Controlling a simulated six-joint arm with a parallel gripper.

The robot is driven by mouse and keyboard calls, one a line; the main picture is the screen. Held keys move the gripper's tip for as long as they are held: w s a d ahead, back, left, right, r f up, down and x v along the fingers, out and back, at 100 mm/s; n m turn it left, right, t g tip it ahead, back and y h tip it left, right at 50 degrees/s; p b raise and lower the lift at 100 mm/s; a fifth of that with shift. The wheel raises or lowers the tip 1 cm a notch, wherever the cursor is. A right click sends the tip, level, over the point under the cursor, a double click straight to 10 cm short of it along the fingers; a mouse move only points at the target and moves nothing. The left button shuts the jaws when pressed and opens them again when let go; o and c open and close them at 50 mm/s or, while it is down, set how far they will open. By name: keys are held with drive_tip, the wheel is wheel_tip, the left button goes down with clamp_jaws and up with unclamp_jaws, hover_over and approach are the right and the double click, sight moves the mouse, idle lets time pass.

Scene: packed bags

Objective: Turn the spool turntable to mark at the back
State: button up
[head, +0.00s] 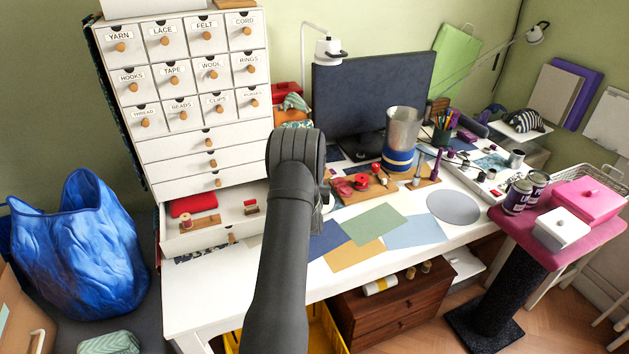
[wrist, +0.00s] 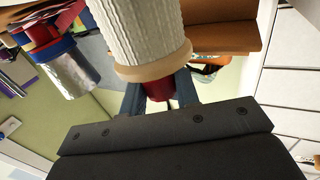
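In the wrist view a large white ribbed spool (wrist: 148,30) with a pale wooden rim fills the top middle. A dark red part (wrist: 158,90) sticks out below the rim. My gripper (wrist: 160,102) has its dark fingers on either side of the red part; whether they touch it is unclear. In the head view my arm hides the gripper and most of what is at it. A wooden board (head: 350,197) with red spools (head: 361,181) stands right of my arm on the white desk. I cannot make out a turntable platform or a mark.
A metal cylinder (head: 403,126) with a blue-banded base stands behind the board, before the monitor (head: 372,85). The white drawer cabinet (head: 185,80) is left of my arm, with an open drawer (head: 215,230) at its bottom. Paper sheets (head: 374,224) lie flat at the desk's front.

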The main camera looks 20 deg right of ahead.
clamp_jaws()
drive_tip(key=shift+n+t+y, duration=0.4)
drive_tip(key=shift+n+y, duration=0.2)
drive_tip(key=shift+y, duration=0.2)
drive_tip(key=shift+n+t+y, duration=0.5)
drive_tip(key=shift+n+y, duration=1.2)
drive_tip(key=shift+y, duration=0.9)
drive_tip(key=shift+n+y, duration=1.2)
drive_tip(key=shift+y, duration=0.7)
drive_tip(key=shift+n+g+y, duration=0.3)
drive_tip(key=shift+n+y, duration=0.2)
drive_tip(key=shift+y, duration=0.3)
drive_tip(key=o, duration=0.6)
unclamp_jaws()
